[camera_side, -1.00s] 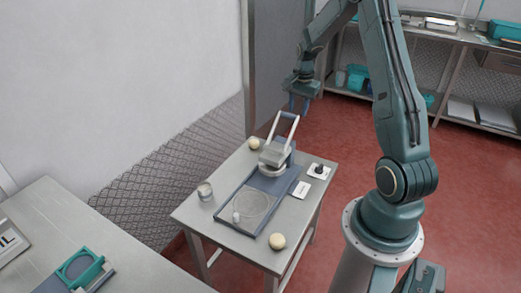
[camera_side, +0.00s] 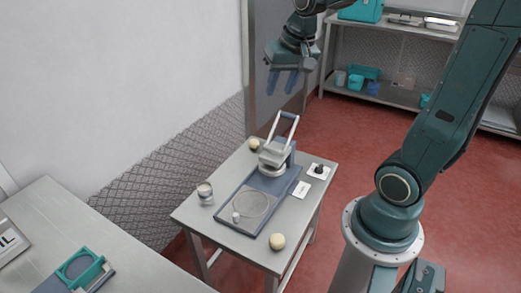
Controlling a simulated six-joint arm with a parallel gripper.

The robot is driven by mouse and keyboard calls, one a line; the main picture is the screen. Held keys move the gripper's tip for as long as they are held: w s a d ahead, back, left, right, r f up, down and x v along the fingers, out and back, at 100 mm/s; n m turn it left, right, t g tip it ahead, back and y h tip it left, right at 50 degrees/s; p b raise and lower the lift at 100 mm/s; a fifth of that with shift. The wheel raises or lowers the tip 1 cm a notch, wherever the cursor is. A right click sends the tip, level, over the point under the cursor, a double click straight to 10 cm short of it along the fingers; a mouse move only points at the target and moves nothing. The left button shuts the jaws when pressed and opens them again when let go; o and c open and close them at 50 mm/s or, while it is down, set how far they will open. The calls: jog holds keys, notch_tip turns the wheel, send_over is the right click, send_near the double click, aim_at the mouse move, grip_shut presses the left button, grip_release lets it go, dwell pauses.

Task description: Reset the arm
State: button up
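My gripper (camera_side: 283,83) hangs in the air above and behind the work table (camera_side: 262,244), with its blue fingers pointing down. The two fingers stand apart with a gap between them, and nothing shows between them. On the table lies a blue tray (camera_side: 232,219) with a round clear disc outline and a small white piece (camera_side: 236,217) on it. A grey and white device with a raised handle (camera_side: 274,150) stands at the tray's far end. My gripper is well clear of all of these.
A metal cup (camera_side: 205,192) stands at the table's left edge. A black knob (camera_side: 319,169) is at the right. A wall is on the left; a shelf (camera_side: 385,95) stands behind.

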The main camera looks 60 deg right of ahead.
jog(key=s+a+r+n+t+y, duration=0.1)
jog(key=s+a+n+t, duration=0.1)
jog(key=s+a+n, duration=0.5)
jog(key=s+a, duration=0.3)
jog(key=s, duration=0.2)
jog(key=shift+s+a+r+n, duration=0.2)
jog(key=shift+s+r+n, duration=0.05)
jog(key=shift+n, duration=0.05)
